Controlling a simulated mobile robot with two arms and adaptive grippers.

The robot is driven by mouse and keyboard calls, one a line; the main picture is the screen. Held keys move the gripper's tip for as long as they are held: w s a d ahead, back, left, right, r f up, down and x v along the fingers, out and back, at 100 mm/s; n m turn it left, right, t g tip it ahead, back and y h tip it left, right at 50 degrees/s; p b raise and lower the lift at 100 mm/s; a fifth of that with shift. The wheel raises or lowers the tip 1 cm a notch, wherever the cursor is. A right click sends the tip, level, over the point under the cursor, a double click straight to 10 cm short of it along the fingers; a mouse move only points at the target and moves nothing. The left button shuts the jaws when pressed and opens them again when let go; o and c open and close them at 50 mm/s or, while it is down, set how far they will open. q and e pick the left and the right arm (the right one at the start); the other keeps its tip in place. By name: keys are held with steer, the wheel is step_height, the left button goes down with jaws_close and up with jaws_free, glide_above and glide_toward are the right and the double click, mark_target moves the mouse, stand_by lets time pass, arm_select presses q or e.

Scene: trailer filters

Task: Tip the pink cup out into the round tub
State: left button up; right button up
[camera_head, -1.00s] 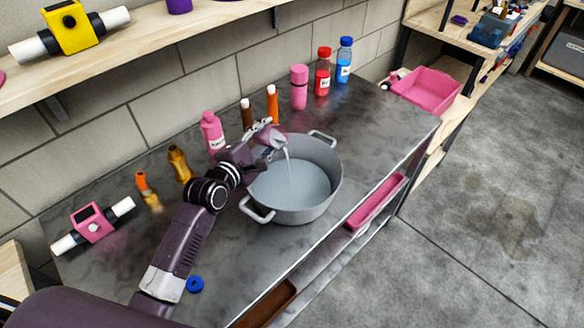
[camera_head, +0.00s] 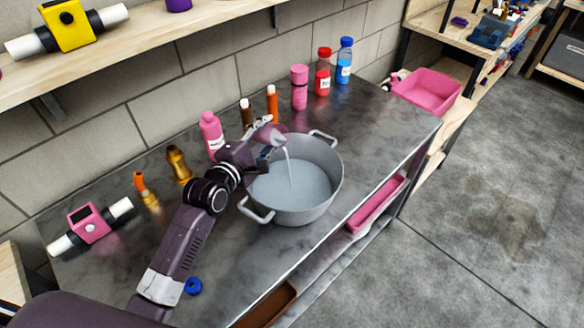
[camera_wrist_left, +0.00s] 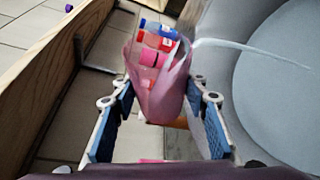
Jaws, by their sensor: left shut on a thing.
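The pink cup (camera_head: 267,135) is held tilted over the left part of the rim of the round tub (camera_head: 331,186). A thin stream of clear liquid runs from its lip into the tub, where pale liquid covers the bottom. My left gripper (camera_head: 262,140) is shut on the cup. In the left wrist view the translucent cup (camera_wrist_left: 160,95) sits between the blue finger pads of the gripper (camera_wrist_left: 160,112), and the stream arcs right over the tub (camera_wrist_left: 215,60). My right gripper is in neither view.
Behind the tub stand a pink bottle (camera_head: 211,133), a pink cylinder (camera_head: 299,88), a red bottle (camera_head: 323,72) and a blue bottle (camera_head: 344,60). A blue ring (camera_head: 193,286) lies near my arm. A wooden shelf (camera_head: 150,55) overhangs the back of the counter.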

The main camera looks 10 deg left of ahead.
mark_target(278, 144)
arm_select(q)
steer(key=shift+r+b, duration=0.15)
steer(key=shift+b, duration=0.35)
steer(key=shift+r+m+b, duration=0.2)
steer(key=shift+m+b, duration=0.3)
steer(key=shift+s+d+f+m+t+b, duration=0.35)
steer(key=shift+s+d+m+t, duration=0.2)
steer(key=shift+d+m, duration=0.2)
stand_by(1.1)
steer(key=shift+s+d+r+m+t, duration=0.1)
steer(key=shift+d+r+m+t, duration=0.1)
steer(key=shift+r+m+t, duration=0.4)
stand_by(0.9)
steer(key=shift+s+d+r+m, duration=0.1)
steer(key=shift+d+r+m, duration=0.1)
steer(key=shift+m, duration=0.75)
steer(key=shift+c, duration=0.2)
steer(key=shift+s+d+r+m+t+b, duration=0.25)
steer(key=shift+r+m+t+b, duration=0.15)
steer(key=shift+m, duration=0.4)
stand_by(0.7)
steer(key=shift+s+d+r+m+h, duration=0.1)
steer(key=shift+d+r+m+h, duration=0.1)
steer(key=shift+r+m, duration=0.15)
steer(key=shift+d+r+m+h, duration=0.1)
steer(key=shift+r+m+h, duration=0.1)
steer(key=shift+r+m, duration=0.15)
